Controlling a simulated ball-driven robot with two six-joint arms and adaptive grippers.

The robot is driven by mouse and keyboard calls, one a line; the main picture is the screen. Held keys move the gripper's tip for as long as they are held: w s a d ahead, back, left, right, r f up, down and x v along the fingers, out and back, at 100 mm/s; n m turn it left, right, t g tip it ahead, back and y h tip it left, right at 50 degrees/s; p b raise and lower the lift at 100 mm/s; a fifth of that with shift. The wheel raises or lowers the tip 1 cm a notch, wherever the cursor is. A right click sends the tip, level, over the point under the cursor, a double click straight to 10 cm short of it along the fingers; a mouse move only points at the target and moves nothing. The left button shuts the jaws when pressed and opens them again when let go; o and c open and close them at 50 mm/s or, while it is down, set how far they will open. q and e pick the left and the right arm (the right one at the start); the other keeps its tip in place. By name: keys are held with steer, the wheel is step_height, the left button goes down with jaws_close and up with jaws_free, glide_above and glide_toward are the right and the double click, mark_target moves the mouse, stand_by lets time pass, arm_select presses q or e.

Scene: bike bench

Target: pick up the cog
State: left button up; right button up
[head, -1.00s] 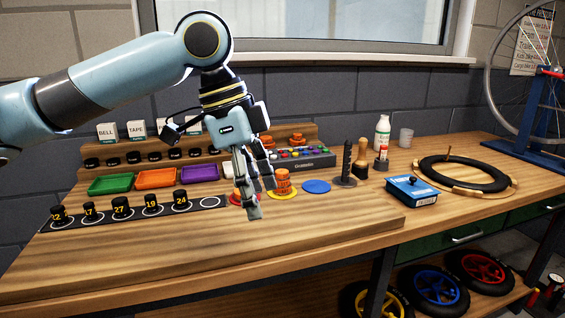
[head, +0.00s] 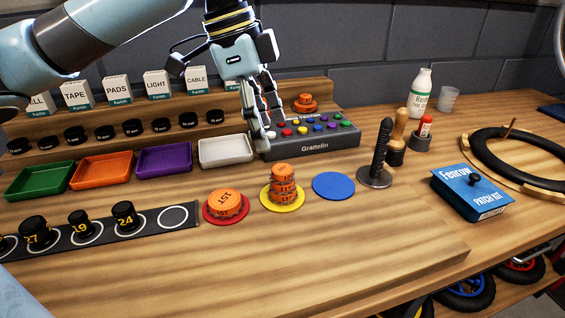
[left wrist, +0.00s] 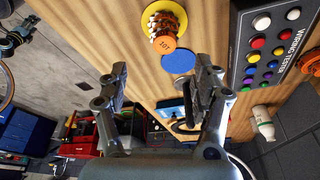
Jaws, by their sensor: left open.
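An orange cog-like piece (head: 227,204) marked 1ST lies on a red disc (head: 206,218). A stack of orange toothed pieces (head: 283,184) stands on a yellow disc (head: 266,205), beside an empty blue disc (head: 333,185). The stack (left wrist: 163,32) and blue disc (left wrist: 178,61) also show in the left wrist view, beyond the fingers. Another orange piece (head: 305,103) sits on the back shelf. My left gripper (head: 271,130) is open and empty, fingers pointing down. In the head view it overlaps the tester's left end, above and behind the stack.
A grey button tester (head: 318,147) lies behind the discs. Green, orange, purple and white trays (head: 226,152) line up to its left. A black spindle (head: 377,171), a blue patch kit (head: 470,190) and a tyre (head: 520,155) stand right.

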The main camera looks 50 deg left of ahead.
mark_target(282, 169)
arm_select(q)
steer(key=x, duration=0.2)
steer(key=shift+w+f, duration=0.1)
steer(key=shift+f, duration=0.2)
steer(key=shift+w+d+f+b, duration=0.1)
steer(key=shift+w+f+b, duration=0.15)
steer(key=shift+f, duration=0.35)
steer(key=b+x, duration=0.1)
steer(key=x, duration=0.2)
steer(key=shift+w+f, duration=0.15)
steer(key=shift+f, duration=0.25)
steer(key=shift+w+f, duration=0.1)
steer(key=shift+f, duration=0.2)
steer(key=shift+c, duration=1.4)
steer(key=c, duration=0.9)
steer(key=shift+o, duration=0.2)
arm_select(e)
steer(key=shift+w+f, duration=0.2)
steer(key=shift+f, duration=0.65)
arm_select(q)
steer(key=shift+r, duration=0.1)
arm_select(e)
steer(key=shift+d, duration=0.1)
